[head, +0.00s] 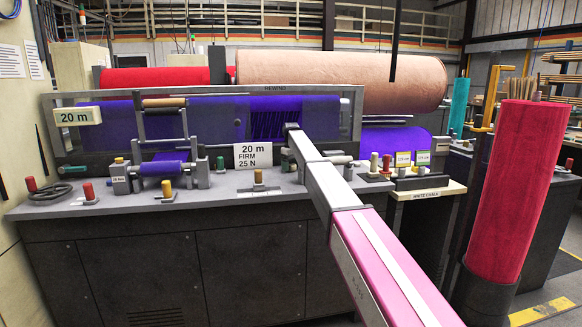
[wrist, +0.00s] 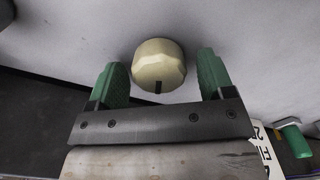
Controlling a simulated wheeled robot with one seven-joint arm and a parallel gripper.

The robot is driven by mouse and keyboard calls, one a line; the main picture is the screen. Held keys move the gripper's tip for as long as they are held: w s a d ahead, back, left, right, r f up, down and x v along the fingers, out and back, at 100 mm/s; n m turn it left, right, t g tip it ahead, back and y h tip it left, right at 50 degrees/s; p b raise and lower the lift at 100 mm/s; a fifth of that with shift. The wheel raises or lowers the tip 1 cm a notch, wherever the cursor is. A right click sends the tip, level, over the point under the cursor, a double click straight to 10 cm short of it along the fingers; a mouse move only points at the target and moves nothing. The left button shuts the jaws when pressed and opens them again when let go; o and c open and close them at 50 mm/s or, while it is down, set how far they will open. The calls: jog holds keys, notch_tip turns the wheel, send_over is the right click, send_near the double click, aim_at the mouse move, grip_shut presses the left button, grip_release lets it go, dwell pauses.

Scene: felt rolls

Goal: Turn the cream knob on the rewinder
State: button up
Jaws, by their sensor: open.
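The cream knob (wrist: 158,62) shows in the wrist view, a faceted round knob on a pale grey panel, with a dark mark on its near edge. My gripper (wrist: 162,72) has two green fingers, spread wide, one on each side of the knob. Gaps show between the knob and both fingers, so it is not gripped. In the head view the rewinder (head: 340,95) holds purple felt, and my arm reaches to its front. I cannot make out the cream knob or my gripper's fingers there.
A card reading 20 m FIRM 25 N (head: 259,155) stands beside my arm; its corner also shows in the wrist view (wrist: 262,150), near a green-handled part (wrist: 297,140). Several small knobs line the grey bench (head: 225,187). A red felt roll (head: 520,180) stands upright at right.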

jog(key=c, duration=0.9)
jog(key=shift+m, duration=0.3)
jog(key=m, duration=0.3)
jog(key=shift+d+m, duration=0.1)
jog(key=shift+m, duration=1.9)
jog(key=o, duration=0.9)
jog(key=shift+r, duration=0.1)
